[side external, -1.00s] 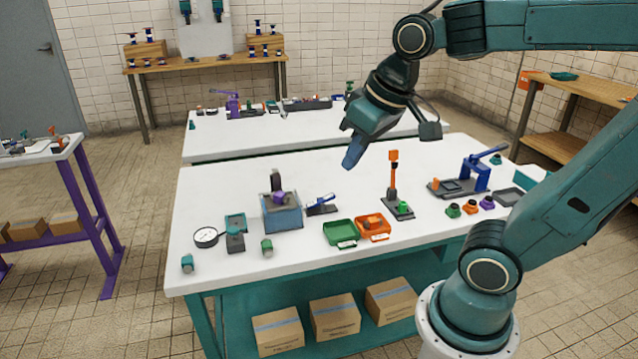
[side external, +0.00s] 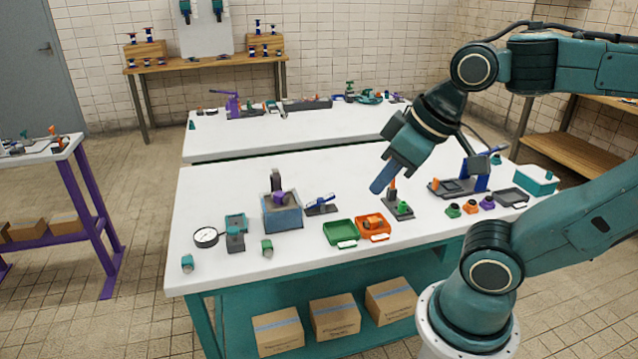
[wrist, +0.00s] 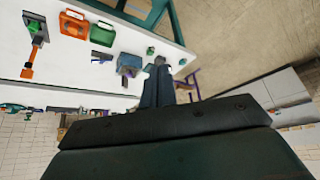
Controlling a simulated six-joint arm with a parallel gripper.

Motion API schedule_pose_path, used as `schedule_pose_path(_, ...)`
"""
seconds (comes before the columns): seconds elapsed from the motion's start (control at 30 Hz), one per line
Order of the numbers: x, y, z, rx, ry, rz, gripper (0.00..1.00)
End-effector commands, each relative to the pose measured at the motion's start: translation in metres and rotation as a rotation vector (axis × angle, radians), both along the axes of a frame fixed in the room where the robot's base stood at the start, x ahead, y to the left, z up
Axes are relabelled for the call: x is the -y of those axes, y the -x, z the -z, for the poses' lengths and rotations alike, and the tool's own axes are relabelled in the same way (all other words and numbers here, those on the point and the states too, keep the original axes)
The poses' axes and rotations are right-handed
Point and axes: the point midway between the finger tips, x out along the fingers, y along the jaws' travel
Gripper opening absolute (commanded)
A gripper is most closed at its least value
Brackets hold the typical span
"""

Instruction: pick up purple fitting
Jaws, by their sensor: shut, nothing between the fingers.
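A small purple fitting (side external: 487,202) stands at the right end of a short row of fittings on the right part of the white table (side external: 300,262). Another purple piece (side external: 279,197) sits on top of the blue-grey box at the table's left-middle. My gripper (side external: 376,190) is shut and empty. It is tilted down to the left, above the table near the orange-and-dark stand, to the left of the purple fitting and apart from it. In the wrist view the shut fingers (wrist: 157,88) show, and the fitting at the right end of the row is not visible there.
Orange (side external: 471,207) and green (side external: 453,210) fittings stand beside the purple one. A blue press (side external: 475,172) is behind them and a dark tray (side external: 509,198) to the right. Green (side external: 339,232) and orange (side external: 372,227) trays lie left of the stand (side external: 398,209). The table's front strip is mostly clear.

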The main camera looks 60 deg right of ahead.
Motion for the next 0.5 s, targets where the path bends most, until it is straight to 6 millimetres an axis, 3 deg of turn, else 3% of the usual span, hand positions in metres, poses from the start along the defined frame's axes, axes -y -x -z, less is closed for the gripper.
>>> schedule_pose_path(0.27,0.0000,-0.0002,-0.0001,0.000,0.000,0.000,0.00)
schedule_pose_path(0.4,0.0001,-0.0002,-0.0001,0.000,0.000,0.001,0.28)
schedule_pose_path(0.5,0.0001,-0.0002,-0.0001,0.000,0.000,0.001,0.31)
